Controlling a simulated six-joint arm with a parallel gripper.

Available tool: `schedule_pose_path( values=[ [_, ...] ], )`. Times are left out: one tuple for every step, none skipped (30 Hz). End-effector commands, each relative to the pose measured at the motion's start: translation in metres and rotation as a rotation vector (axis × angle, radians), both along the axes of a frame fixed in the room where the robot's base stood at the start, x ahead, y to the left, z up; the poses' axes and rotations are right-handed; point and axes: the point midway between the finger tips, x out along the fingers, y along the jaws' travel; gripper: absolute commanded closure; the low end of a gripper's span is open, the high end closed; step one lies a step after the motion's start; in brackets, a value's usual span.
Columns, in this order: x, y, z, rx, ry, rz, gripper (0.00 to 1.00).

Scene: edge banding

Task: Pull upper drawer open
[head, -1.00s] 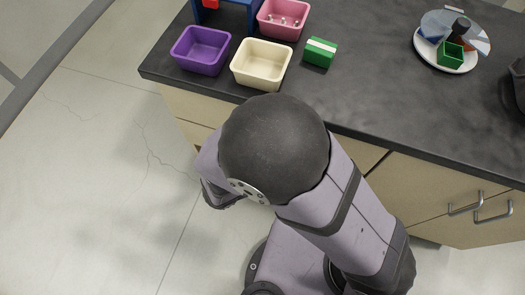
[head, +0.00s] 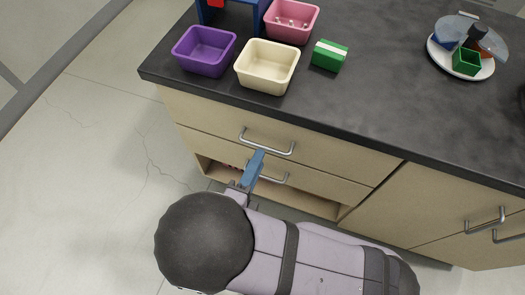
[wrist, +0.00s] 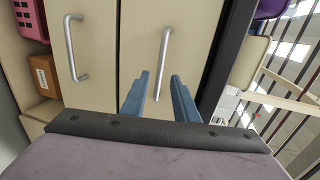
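The upper drawer (head: 305,152) is a beige front just under the dark countertop, and it looks shut. Its metal bar handle (head: 268,142) shows in the head view; in the wrist view the handle (wrist: 166,45) runs between my fingers in the picture. My gripper (head: 260,153) has blue fingers and is in front of the drawers, close to the upper handle. In the wrist view my gripper (wrist: 160,76) is open, one finger on each side of the handle's line. I cannot tell whether the fingertips reach around the bar. Nothing is held.
A lower drawer with its own handle (wrist: 75,48) is below, partly behind my fingers in the head view. An open shelf under it holds a pink basket (wrist: 30,18) and a brown box (wrist: 44,74). The countertop (head: 385,110) overhangs the drawers and carries bins and a plate.

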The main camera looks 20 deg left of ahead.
Motion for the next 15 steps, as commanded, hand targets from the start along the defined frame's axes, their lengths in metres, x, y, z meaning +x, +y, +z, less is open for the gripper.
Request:
schedule_pose_path(
  values=[
    [0.008,-0.001,-0.002,-0.001,0.0,-0.005,0.73],
    [0.011,-0.001,-0.003,-0.001,0.0,-0.005,0.73],
    [0.016,-0.001,-0.004,-0.001,0.0,-0.005,0.73],
    [0.02,-0.001,-0.005,-0.001,0.0,-0.005,0.73],
    [0.024,-0.001,-0.006,-0.001,0.0,-0.006,0.73],
    [0.028,-0.001,-0.007,-0.001,0.0,-0.005,0.73],
    [0.031,-0.001,-0.007,-0.001,0.0,-0.005,0.73],
    [0.034,-0.001,-0.008,-0.001,0.0,-0.004,0.73],
    [0.036,-0.001,-0.008,0.0,0.0,-0.004,0.73],
    [0.039,-0.001,-0.009,0.0,0.0,-0.004,0.73],
    [0.04,-0.001,-0.009,0.0,0.0,-0.003,0.73],
    [0.042,-0.001,-0.009,0.0,0.0,-0.003,0.73],
    [0.043,-0.001,-0.009,0.001,0.0,-0.002,0.73],
    [0.044,-0.001,-0.01,0.001,0.0,-0.002,0.73],
    [0.045,-0.001,-0.01,0.001,0.0,-0.002,0.73]
  ],
)
